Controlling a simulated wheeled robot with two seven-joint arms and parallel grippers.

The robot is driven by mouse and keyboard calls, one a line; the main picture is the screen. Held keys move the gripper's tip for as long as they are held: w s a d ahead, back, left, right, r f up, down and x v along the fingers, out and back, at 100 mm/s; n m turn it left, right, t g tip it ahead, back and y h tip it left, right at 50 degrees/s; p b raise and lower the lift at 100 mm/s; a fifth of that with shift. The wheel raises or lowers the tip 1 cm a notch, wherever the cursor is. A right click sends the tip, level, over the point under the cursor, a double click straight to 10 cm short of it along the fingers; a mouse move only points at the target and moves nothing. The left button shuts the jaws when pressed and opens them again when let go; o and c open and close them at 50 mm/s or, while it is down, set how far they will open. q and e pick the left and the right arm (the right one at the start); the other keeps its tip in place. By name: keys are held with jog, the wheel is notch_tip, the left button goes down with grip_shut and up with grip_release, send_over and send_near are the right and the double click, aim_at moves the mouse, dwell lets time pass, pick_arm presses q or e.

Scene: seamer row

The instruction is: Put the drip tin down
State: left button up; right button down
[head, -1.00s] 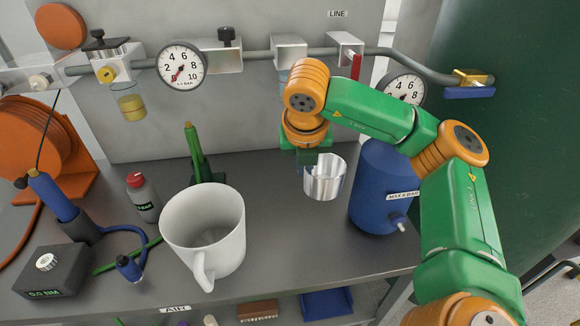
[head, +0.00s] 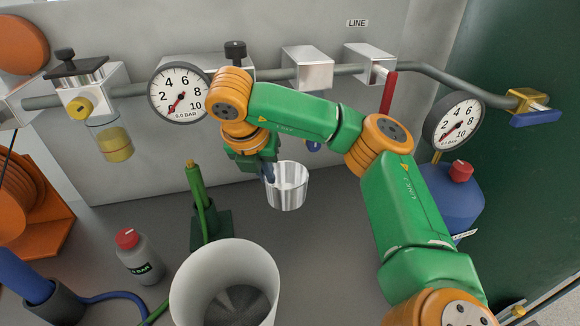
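The drip tin (head: 291,194) is a small shiny metal cup, upright, in the middle of the head view near the back wall. My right gripper (head: 268,172) comes down at its left side and appears shut on the tin's left wall at the rim. The arm and gripper body hide part of the fingers. I cannot tell whether the tin's base touches the grey bench (head: 330,240) or hangs just above it. My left gripper is not in view.
A pipe line with gauges (head: 181,93) and a red lever (head: 389,92) runs above the bench. Bench between tin and tank looks clear.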

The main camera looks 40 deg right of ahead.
jog(key=f+b, duration=0.1)
jog(key=f, duration=0.6)
jog(key=f+b, duration=0.1)
jog(key=f, duration=0.2)
jog(key=shift+s+f+b, duration=0.3)
jog(key=shift+f, duration=0.05)
jog(key=w+d+p, duration=0.1)
jog(key=w+d, duration=0.1)
jog(key=d, duration=0.2)
jog(key=w+d+p, duration=0.1)
jog(key=w+d, duration=0.1)
jog(key=d, duration=0.1)
jog(key=w+d+p, duration=0.2)
jog(key=d, duration=0.2)
jog(key=shift+d, duration=0.3)
jog(key=shift+f, duration=0.7)
jog(key=c, duration=1.5)
grip_release()
jog(key=shift+f, duration=0.1)
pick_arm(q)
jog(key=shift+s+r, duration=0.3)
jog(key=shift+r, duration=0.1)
pick_arm(e)
jog(key=o, duration=0.4)
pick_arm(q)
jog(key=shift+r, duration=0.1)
pick_arm(e)
jog(key=shift+o, duration=0.2)
